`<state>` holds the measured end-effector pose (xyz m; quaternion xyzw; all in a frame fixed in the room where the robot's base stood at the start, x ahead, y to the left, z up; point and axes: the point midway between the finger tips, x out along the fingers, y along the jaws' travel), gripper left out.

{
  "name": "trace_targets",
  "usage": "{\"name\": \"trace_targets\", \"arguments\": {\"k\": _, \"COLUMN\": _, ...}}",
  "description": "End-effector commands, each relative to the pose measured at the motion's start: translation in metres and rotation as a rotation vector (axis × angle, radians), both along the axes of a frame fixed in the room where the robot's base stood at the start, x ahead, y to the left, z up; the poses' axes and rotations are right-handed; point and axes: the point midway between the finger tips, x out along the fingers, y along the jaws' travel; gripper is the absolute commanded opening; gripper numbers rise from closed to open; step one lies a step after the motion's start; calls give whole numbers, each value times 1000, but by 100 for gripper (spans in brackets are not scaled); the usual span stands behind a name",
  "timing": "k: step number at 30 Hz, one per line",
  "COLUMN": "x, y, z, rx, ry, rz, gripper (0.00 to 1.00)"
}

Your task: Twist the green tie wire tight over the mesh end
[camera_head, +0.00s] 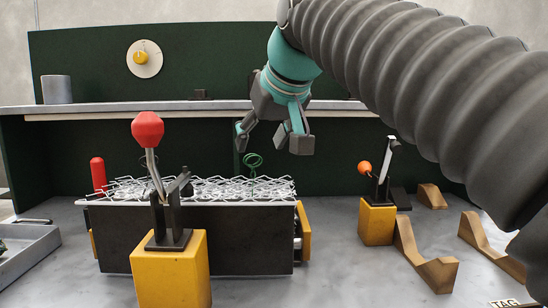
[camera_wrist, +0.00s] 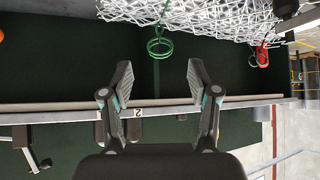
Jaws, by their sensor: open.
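The green tie wire (camera_head: 253,162) stands up as a looped coil at the far edge of the white mesh (camera_head: 215,190). Its rings and straight tail also show in the wrist view (camera_wrist: 160,45). The mesh lies on a dark block and shows at the top of the wrist view (camera_wrist: 215,14). My gripper (camera_head: 271,145) is open and empty, slightly above and around the line of the wire in the head view. In the wrist view its fingertips (camera_wrist: 160,76) point toward the wire, which lies beyond and between them, apparently untouched.
A red-knobbed lever (camera_head: 148,130) on a yellow block stands in front of the mesh. An orange-knobbed clamp (camera_head: 377,222) stands right, near wooden cradles (camera_head: 424,258). A red cylinder (camera_head: 97,173) is behind left; a grey tray (camera_head: 25,252) sits at left. A shelf (camera_head: 180,108) runs behind.

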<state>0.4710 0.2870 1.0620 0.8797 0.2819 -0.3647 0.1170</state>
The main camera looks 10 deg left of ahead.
Motion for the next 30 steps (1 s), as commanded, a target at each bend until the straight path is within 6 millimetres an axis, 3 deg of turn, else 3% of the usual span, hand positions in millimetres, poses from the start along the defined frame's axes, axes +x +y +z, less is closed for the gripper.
{"name": "trace_targets", "arguments": {"k": 9, "x": 24, "y": 18, "z": -30, "rx": 0, "ry": 0, "rz": 1, "gripper": 60}}
{"name": "trace_targets", "arguments": {"k": 21, "x": 28, "y": 21, "z": -34, "rx": 0, "ry": 0, "rz": 1, "gripper": 60}}
{"name": "trace_targets", "arguments": {"k": 23, "x": 28, "y": 21, "z": -34, "rx": 0, "ry": 0, "rz": 1, "gripper": 48}}
{"name": "trace_targets", "arguments": {"k": 28, "x": 27, "y": 21, "z": -34, "rx": 0, "ry": 0, "rz": 1, "gripper": 5}}
{"name": "trace_targets", "arguments": {"k": 30, "x": 27, "y": 21, "z": -34, "rx": 0, "ry": 0, "rz": 1, "gripper": 0}}
